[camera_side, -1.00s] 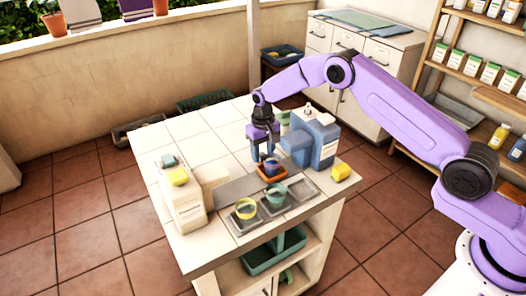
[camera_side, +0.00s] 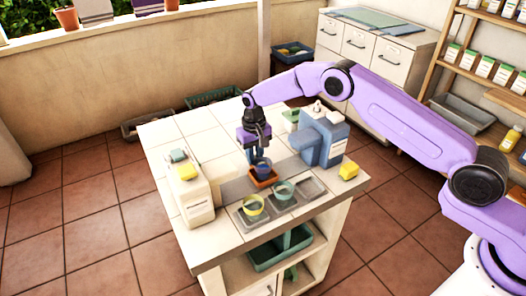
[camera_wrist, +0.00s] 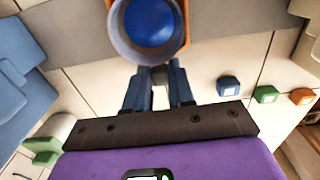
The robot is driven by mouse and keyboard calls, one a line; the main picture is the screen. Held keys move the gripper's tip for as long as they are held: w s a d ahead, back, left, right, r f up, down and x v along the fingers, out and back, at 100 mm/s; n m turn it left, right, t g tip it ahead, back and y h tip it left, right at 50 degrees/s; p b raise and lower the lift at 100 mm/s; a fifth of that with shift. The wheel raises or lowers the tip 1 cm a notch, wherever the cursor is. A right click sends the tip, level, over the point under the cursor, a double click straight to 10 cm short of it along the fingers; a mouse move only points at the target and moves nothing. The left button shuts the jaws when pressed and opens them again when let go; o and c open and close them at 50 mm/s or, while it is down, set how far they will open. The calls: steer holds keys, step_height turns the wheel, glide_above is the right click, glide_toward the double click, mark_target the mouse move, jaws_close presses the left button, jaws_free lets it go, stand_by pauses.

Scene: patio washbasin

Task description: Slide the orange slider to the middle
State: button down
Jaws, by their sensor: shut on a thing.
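The orange slider (camera_side: 263,181) is a shallow tray on the grey track of the tiled counter, between the white dispenser on the left and the blue dispenser on the right. It carries a blue cup (camera_side: 262,164) with a blue ball inside, seen from above in the wrist view (camera_wrist: 152,20). An orange edge (camera_wrist: 191,14) shows past the cup there. My gripper (camera_side: 258,158) points down behind the cup, its fingers close together and shut on the slider. The exact grip spot is hidden under the cup's rim in the wrist view (camera_wrist: 160,76).
The white dispenser (camera_side: 192,200) bounds the left side and the blue dispenser (camera_side: 325,140) the right.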

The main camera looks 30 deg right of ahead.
steer(key=c, duration=1)
jaws_free()
steer(key=shift+o, duration=0.2)
step_height(320, 180, up, 18)
steer(key=shift+f, duration=0.25)
